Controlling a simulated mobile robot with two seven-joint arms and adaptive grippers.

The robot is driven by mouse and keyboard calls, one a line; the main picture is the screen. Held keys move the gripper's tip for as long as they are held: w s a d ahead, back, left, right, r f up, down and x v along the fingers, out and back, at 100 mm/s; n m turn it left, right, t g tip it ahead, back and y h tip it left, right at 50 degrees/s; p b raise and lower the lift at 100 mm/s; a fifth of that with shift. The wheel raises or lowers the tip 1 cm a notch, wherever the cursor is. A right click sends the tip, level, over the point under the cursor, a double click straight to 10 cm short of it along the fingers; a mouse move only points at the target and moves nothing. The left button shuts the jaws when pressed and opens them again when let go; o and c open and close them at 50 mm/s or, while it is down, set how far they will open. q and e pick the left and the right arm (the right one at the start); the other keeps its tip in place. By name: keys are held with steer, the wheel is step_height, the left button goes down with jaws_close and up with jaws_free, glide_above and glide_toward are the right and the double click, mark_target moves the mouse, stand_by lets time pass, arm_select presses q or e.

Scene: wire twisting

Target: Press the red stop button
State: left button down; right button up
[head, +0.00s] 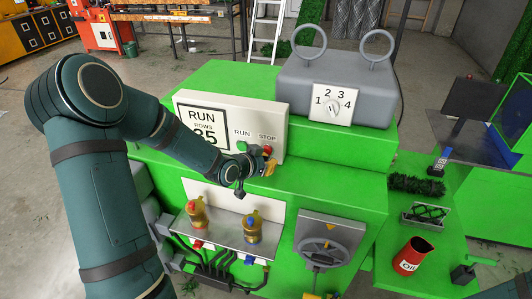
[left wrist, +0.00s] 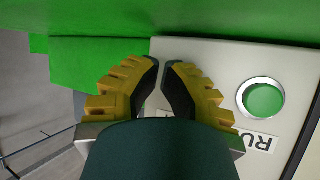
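The red stop button (head: 267,149) is on the white control panel (head: 275,115), under the STOP label and right of the green run button (head: 242,146). My left gripper (head: 269,168) is just in front of and below the red button in the head view; I cannot tell whether it touches. In the left wrist view its yellow fingers (left wrist: 161,68) have their dark tips almost together, with nothing seen between them. They point at the panel (left wrist: 210,60) and hide the red button there. The green run button (left wrist: 263,98) shows to their right. My right gripper is out of view.
A grey box with a numbered dial (head: 334,105) stands on the green machine right of the panel. Below are two brass-coloured fittings (head: 252,228) and a grey handwheel (head: 325,250). A red oil can (head: 412,255) stands on the right green surface.

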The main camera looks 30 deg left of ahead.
arm_select(q)
steer(key=shift+w+a, duration=0.1)
steer(key=shift+w, duration=0.3)
stand_by(0.6)
steer(key=shift+s, duration=0.1)
steer(key=shift+s+d+b, duration=0.2)
steer(key=shift+s+b, duration=0.1)
steer(key=shift+s, duration=0.4)
steer(key=shift+s, duration=0.1)
steer(key=shift+s+d+b, duration=0.1)
steer(key=shift+s+d, duration=0.1)
steer(key=shift+s, duration=0.6)
steer(key=shift+s+d+b, duration=0.1)
steer(key=shift+s+d, duration=0.1)
steer(key=shift+s, duration=0.55)
steer(key=shift+s+d+b, duration=0.1)
steer(key=shift+s+d, duration=0.1)
steer(key=shift+s, duration=0.6)
